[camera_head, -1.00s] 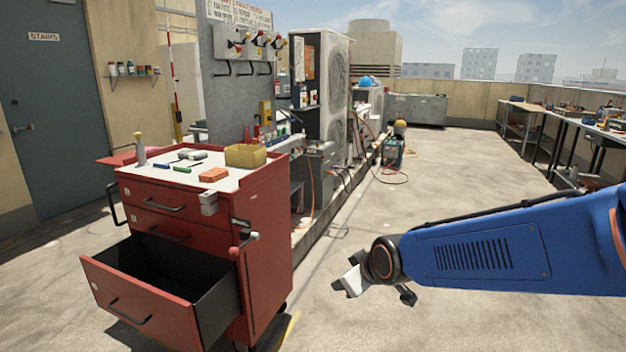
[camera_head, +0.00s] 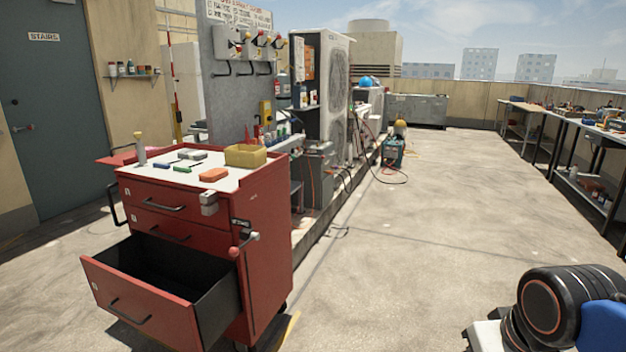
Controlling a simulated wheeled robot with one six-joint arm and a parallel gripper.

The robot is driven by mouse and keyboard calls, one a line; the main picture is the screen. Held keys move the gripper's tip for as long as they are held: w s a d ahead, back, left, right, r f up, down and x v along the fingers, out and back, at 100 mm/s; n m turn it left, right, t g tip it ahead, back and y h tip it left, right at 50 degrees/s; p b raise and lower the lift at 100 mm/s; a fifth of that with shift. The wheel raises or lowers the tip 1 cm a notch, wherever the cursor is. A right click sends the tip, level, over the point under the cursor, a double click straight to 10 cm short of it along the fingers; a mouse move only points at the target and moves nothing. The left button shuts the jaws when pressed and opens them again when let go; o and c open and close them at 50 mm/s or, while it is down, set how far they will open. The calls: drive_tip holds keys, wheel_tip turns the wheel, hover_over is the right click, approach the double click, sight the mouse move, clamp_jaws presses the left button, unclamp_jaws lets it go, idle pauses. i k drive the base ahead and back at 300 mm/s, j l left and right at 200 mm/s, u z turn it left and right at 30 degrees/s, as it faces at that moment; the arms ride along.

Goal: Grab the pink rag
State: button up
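I cannot make out a pink rag for certain. A small pinkish patch (camera_head: 124,149) shows on the red side shelf behind the left of the tool cart, too small to tell what it is. My gripper (camera_head: 484,336) is at the bottom right, partly cut off by the frame edge. Only a pale grey part of it shows beside my black wrist, and its fingers are not clear. It is well to the right of the cart, apart from everything.
The red tool cart (camera_head: 262,230) stands at left with its lower drawer (camera_head: 140,305) pulled open; the visible inside looks empty. On top are a yellow bin (camera_head: 245,156), an orange block (camera_head: 214,175) and small tools. Workbenches (camera_head: 570,125) line the right. The middle floor is clear.

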sight(147, 151)
drive_tip(key=u, duration=1.45)
drive_tip(key=z, duration=0.3)
drive_tip(key=i+j+z, duration=0.1)
drive_tip(key=i+j, duration=0.35)
drive_tip(key=i+j+z, duration=0.1)
drive_tip(key=i+j, duration=0.4)
drive_tip(key=i+j+z, duration=0.1)
drive_tip(key=i+j, duration=0.45)
drive_tip(key=i+j+z, duration=0.1)
drive_tip(key=i+j, duration=0.4)
drive_tip(key=i+j+z, duration=0.1)
drive_tip(key=i+j, duration=0.3)
drive_tip(key=j, duration=0.3)
